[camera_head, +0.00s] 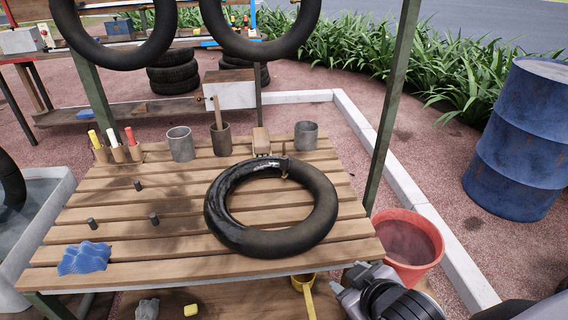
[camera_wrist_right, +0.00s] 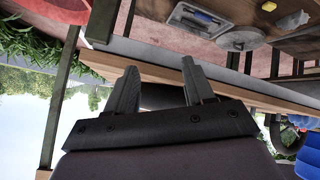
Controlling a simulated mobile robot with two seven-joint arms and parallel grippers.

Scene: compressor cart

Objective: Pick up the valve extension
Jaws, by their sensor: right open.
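A black inner tube (camera_head: 321,215) lies flat on the slatted wooden table (camera_head: 180,262). In the head view my right arm is at the bottom right, off the table's front edge. My left gripper is not in view.
Metal cups (camera_head: 180,144), a wooden block (camera_head: 261,140) and a marker holder (camera_head: 118,153) line the table's back. A blue cloth (camera_head: 84,258) lies front left. A red bucket (camera_head: 408,246) stands right of the table; a green post (camera_head: 391,110) rises at its right side.

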